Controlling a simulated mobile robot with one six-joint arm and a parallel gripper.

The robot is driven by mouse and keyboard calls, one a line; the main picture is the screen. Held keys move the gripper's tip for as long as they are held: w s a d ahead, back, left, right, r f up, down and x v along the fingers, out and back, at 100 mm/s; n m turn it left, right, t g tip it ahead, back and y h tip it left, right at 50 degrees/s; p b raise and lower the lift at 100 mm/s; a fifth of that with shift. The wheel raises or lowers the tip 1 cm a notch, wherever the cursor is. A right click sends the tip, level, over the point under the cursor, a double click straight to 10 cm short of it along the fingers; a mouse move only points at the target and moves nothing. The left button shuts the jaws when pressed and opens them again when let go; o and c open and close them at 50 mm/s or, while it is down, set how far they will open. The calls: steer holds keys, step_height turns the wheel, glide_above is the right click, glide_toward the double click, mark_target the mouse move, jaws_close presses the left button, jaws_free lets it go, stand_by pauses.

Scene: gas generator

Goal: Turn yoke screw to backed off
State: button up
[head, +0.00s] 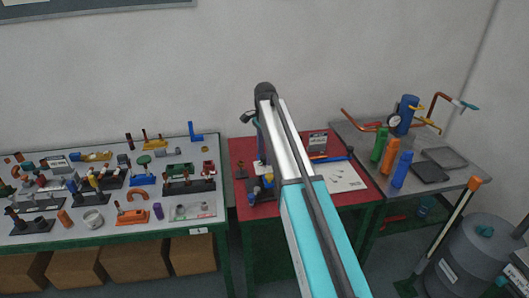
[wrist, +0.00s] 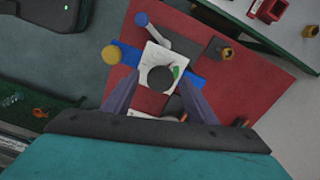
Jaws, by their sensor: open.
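In the wrist view my gripper (wrist: 159,80) is open, with one finger on each side of a dark round top (wrist: 161,77) on a white block. I cannot tell for sure that this is the yoke screw, or whether the fingers touch it. A grey lever with a blue ball (wrist: 141,19) and a yellow ball (wrist: 112,54) stand beside the white block. In the head view my arm reaches over the red table (head: 340,209), and the small assembly at its left side is partly hidden behind the arm.
A bench at left (head: 190,223) holds many small parts. At right, a metal table (head: 362,137) carries orange, green and blue cylinders and a blue vessel with a gauge (head: 394,121). A grey drum (head: 470,262) stands at far right.

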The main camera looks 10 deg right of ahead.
steer(key=shift+c, duration=0.4)
steer(key=c, duration=1)
steer(key=shift+f+n, duration=0.1)
steer(key=shift+n, duration=0.2)
steer(key=n, duration=1)
steer(key=shift+b, duration=0.35)
steer(key=n, duration=1.3)
steer(key=shift+n, duration=0.3)
